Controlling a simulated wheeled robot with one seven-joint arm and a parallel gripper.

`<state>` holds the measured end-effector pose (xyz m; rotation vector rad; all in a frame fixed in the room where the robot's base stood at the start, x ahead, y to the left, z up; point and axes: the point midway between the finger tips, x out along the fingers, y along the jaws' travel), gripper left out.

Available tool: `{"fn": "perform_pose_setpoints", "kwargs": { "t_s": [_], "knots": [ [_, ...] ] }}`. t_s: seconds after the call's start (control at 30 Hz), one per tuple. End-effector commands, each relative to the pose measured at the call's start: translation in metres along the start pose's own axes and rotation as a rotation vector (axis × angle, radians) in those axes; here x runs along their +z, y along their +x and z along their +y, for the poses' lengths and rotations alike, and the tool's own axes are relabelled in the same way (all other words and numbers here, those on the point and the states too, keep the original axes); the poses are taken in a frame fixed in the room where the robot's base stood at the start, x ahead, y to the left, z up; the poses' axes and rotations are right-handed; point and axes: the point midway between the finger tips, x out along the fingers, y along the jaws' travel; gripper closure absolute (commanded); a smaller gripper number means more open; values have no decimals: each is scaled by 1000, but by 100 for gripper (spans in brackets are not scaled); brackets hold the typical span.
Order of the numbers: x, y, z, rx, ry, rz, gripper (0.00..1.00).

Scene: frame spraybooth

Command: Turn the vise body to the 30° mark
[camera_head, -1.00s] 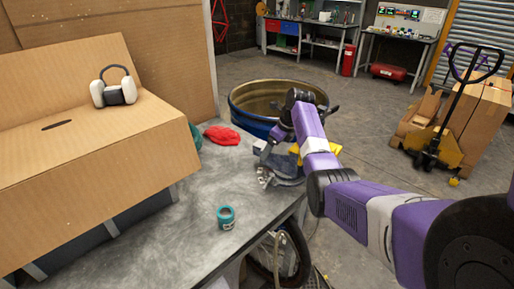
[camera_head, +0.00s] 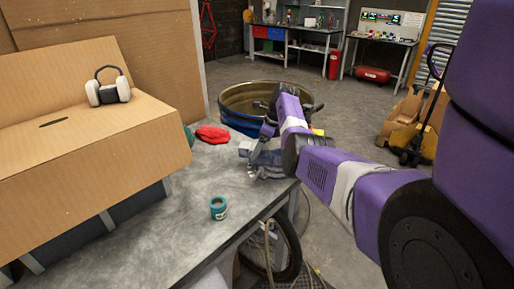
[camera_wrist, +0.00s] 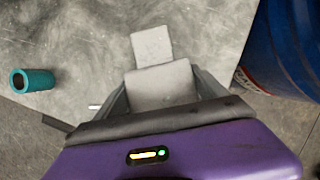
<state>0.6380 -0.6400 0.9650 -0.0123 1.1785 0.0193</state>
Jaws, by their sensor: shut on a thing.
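The vise (camera_head: 262,171) is a grey-blue metal body near the right edge of the workbench, partly hidden behind my arm in the head view. In the wrist view its grey blocky body (camera_wrist: 162,86) sits between my two fingers, with a narrower pale block (camera_wrist: 152,46) beyond it. My gripper (camera_wrist: 162,84) is shut on the vise body. The degree scale and 30° mark cannot be made out in either view.
The metal workbench (camera_head: 172,228) bears a teal can (camera_head: 218,208), a red cloth (camera_head: 212,134) and a cardboard box (camera_head: 90,150) with headphones (camera_head: 108,88). A blue drum (camera_head: 240,122) stands just beyond the bench corner. A pallet truck (camera_head: 412,150) is further right.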

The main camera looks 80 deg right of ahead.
Motion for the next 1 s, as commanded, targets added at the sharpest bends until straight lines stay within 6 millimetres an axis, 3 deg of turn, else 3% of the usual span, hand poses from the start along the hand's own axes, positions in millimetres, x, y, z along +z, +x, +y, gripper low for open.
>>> {"fn": "perform_pose_setpoints", "kwargs": {
  "t_s": [0.5,0.53,0.6,0.87,1.0],
  "knots": [
    [3,0,1,5,-13,-2,91],
    [3,0,1,5,-13,-2,12],
    [2,-1,1,5,-12,-2,0],
    [1,-2,1,4,-10,-1,0],
    [2,-14,0,1,-10,-2,0]
  ]
}}
